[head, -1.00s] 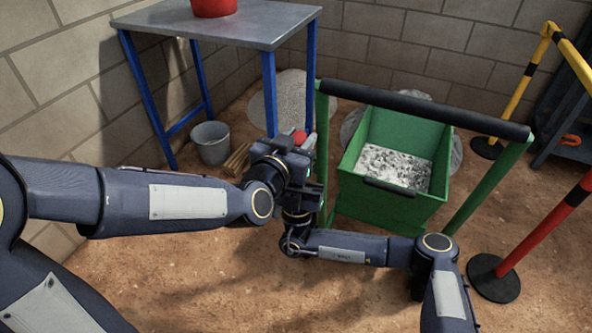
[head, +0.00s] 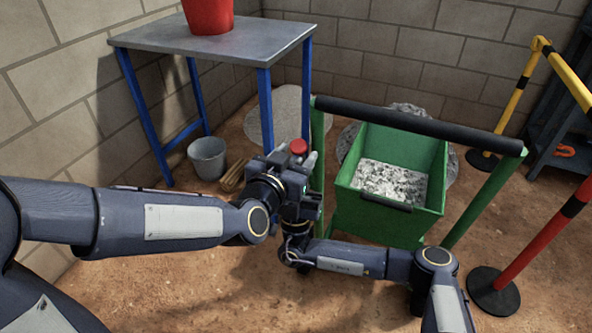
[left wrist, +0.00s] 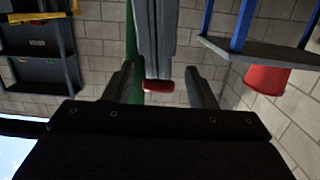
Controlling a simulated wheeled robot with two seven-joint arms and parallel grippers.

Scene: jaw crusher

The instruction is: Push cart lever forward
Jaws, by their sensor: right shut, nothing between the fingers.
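The green cart (head: 388,222) has a black push bar (head: 415,127) on green posts. A red knob (head: 298,146), apparently the lever's top, shows beside the left post, just past my grippers; it also shows in the left wrist view (left wrist: 158,86). The lever's shaft is hidden. My left gripper (head: 298,162) is at the knob; its two fingers (left wrist: 160,88) are apart, with the knob seen between them. I cannot tell if they touch. My right gripper (left wrist: 157,72) is shut and empty, pointing up close in front of the lever, largely hidden by my left wrist in the head view.
A blue-legged table (head: 215,45) with a red bucket (head: 208,15) stands at the left wall. A red post (head: 540,240) and yellow barrier (head: 520,85) stand at the right.

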